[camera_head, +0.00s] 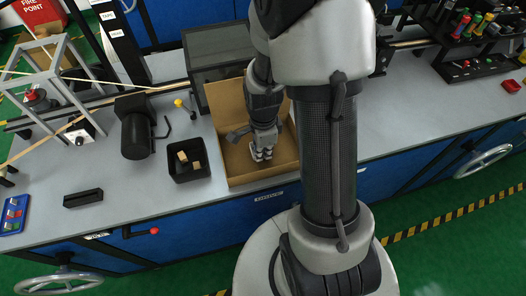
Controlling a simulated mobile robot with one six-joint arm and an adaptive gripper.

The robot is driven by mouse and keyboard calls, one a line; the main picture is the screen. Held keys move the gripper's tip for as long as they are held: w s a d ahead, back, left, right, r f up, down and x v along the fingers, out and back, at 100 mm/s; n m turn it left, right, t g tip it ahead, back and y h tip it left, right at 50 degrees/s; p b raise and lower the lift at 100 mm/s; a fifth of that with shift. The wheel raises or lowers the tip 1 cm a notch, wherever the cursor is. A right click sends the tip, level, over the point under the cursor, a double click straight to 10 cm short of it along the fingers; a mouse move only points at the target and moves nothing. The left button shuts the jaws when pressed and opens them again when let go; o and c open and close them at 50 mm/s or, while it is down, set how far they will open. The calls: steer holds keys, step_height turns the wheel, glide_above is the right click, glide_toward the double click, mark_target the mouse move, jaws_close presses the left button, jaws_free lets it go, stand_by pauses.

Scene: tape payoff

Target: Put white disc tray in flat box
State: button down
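The flat box (240,167) is an open brown cardboard box on the grey bench, near the middle of the view. My gripper (262,154) points down over the inside of the box, toward its right half. Pale parts show at the fingertips, and I cannot tell whether they are the fingers alone or something between them. I cannot make out a white disc tray; my arm hides part of the box and the bench behind it. How high my gripper is above the box floor is unclear.
A small black bin (188,172) with tan blocks stands just left of the box. A black motor-like cylinder (137,137) is further left. A dark framed panel (219,59) stands behind the box. A rack of coloured-handled tools (470,35) is at the far right.

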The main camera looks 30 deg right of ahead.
steer(key=c, duration=2.3)
jaws_free()
steer(key=shift+f, duration=0.2)
steer(key=o, duration=0.5)
steer(key=shift+r, duration=0.15)
step_height(320, 180, up, 12)
steer(key=p, duration=0.4)
steer(key=s+a+r+n+t, duration=0.2)
steer(key=s+a+r+n, duration=0.2)
steer(key=r+n, duration=0.5)
steer(key=s+a+r+n+t, duration=0.2)
steer(key=s+a+r+n, duration=0.3)
steer(key=s+r+n, duration=0.3)
steer(key=n, duration=0.4)
steer(key=shift+a+r+t, duration=0.3)
steer(key=shift+r, duration=0.1)
